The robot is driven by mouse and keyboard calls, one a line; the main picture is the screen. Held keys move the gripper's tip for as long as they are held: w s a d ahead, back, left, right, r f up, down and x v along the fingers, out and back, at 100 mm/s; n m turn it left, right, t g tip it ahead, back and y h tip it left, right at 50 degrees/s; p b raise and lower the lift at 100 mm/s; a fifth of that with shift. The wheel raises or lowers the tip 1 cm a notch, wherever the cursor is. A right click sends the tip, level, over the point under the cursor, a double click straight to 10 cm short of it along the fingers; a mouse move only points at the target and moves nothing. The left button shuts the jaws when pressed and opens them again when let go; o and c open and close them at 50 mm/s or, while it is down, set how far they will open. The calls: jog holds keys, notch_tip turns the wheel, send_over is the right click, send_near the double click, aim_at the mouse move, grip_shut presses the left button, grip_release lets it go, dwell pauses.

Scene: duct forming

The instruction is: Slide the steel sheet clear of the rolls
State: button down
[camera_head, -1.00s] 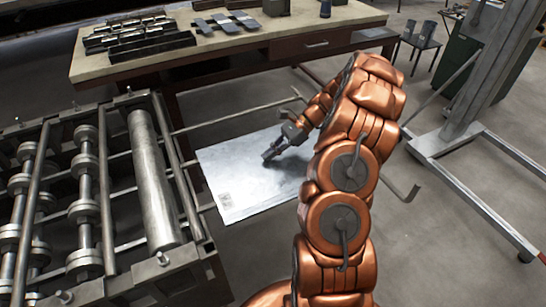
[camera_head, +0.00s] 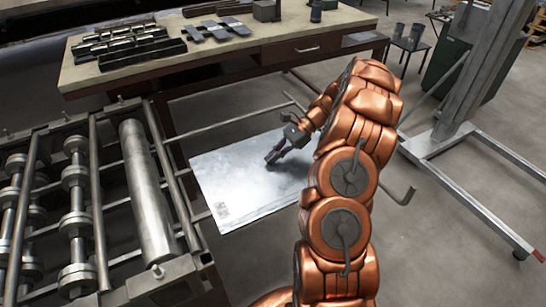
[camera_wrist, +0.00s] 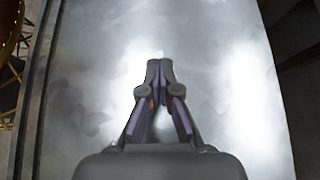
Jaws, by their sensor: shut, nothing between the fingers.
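The steel sheet (camera_head: 245,200) is a flat, shiny grey plate to the right of the roll machine in the head view. It lies over thin support bars. A small marked patch shows near its lower left corner. My gripper (camera_head: 272,158) is shut and empty over the sheet's middle. In the wrist view my gripper (camera_wrist: 159,64) has its fingertips together above the sheet (camera_wrist: 215,60). I cannot tell whether they touch it.
A workbench (camera_head: 230,45) with dark metal parts stands behind the sheet. A grey post with a floor frame (camera_head: 470,160) stands at the right. A bent rod end (camera_head: 403,196) sticks out right of my arm. Open floor lies at the lower right.

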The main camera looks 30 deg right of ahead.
aim_at(293, 154)
jog(key=shift+s+d+f, duration=0.15)
jog(key=shift+d+f, duration=0.05)
jog(key=shift+f, duration=0.35)
jog(key=shift+r+p, duration=0.55)
jog(key=shift+r, duration=0.25)
jog(key=shift+d+f, duration=0.1)
jog(key=shift+d, duration=0.4)
jog(key=d+b, duration=0.1)
jog(key=d, duration=0.4)
jog(key=d+b, duration=0.1)
jog(key=d, duration=0.2)
jog(key=shift+s+d+b, duration=0.1)
jog(key=shift+s+b, duration=0.2)
jog(key=shift+b, duration=0.05)
jog(key=shift+s+d+r+p, duration=0.1)
jog(key=shift+d+r+p, duration=0.3)
jog(key=shift+d, duration=0.15)
jog(key=shift+d+f+p, duration=0.1)
jog(key=shift+d+p, duration=0.45)
jog(key=shift+d, duration=0.15)
